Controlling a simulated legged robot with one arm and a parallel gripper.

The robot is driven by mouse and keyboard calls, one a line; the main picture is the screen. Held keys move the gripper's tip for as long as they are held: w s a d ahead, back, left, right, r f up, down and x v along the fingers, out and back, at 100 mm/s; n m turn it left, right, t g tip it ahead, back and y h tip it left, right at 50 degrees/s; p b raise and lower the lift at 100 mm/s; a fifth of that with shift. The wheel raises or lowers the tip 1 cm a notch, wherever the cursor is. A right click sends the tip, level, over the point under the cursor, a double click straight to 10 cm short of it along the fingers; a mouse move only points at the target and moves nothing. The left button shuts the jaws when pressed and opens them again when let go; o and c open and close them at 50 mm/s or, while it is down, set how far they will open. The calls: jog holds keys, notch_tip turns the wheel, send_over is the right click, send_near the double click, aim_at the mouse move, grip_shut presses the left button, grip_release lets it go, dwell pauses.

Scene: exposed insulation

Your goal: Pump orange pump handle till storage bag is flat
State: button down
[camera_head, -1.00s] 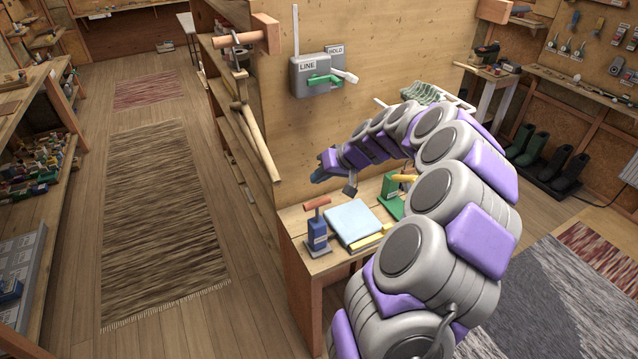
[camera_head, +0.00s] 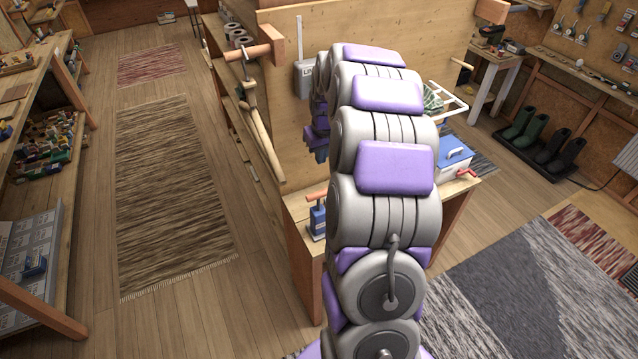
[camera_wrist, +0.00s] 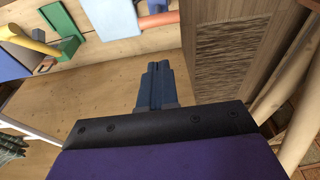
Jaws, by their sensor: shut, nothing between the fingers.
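A small blue pump (camera_head: 317,220) with an orange handle (camera_head: 316,196) stands on the bench's left corner in the head view. In the wrist view the orange handle (camera_wrist: 158,20) is at the top, beyond my fingertips and apart from them. The flat light-blue bag (camera_wrist: 108,18) lies beside it at the top of the wrist view. My arm hides the bag in the head view, so I cannot tell how full it is. My gripper (camera_wrist: 158,66) is shut and empty, pointing over the bench.
A green pump (camera_wrist: 66,38) with a yellow handle (camera_wrist: 28,40) stands near the bag. A blue-lidded box (camera_head: 453,160) sits on the bench's right side. The plywood wall (camera_head: 285,90) rises behind the bench, with wooden shelving (camera_head: 225,90) to its left.

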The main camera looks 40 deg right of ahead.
send_near(319, 195)
jog(key=w+f, duration=0.2)
jog(key=f, duration=0.1)
jog(key=w+d+f, duration=0.1)
jog(key=f, duration=0.1)
jog(key=shift+f, duration=0.1)
jog(key=shift+s+f, duration=0.15)
jog(key=shift+f, duration=0.45)
jog(key=shift+b, duration=0.3)
jog(key=x, duration=0.2)
jog(key=s+x, duration=0.1)
jog(key=x, duration=0.1)
jog(key=shift+a+f+b, duration=0.2)
jog(key=shift+f+b, duration=0.1)
jog(key=shift+f, duration=0.55)
jog(key=shift+s, duration=0.1)
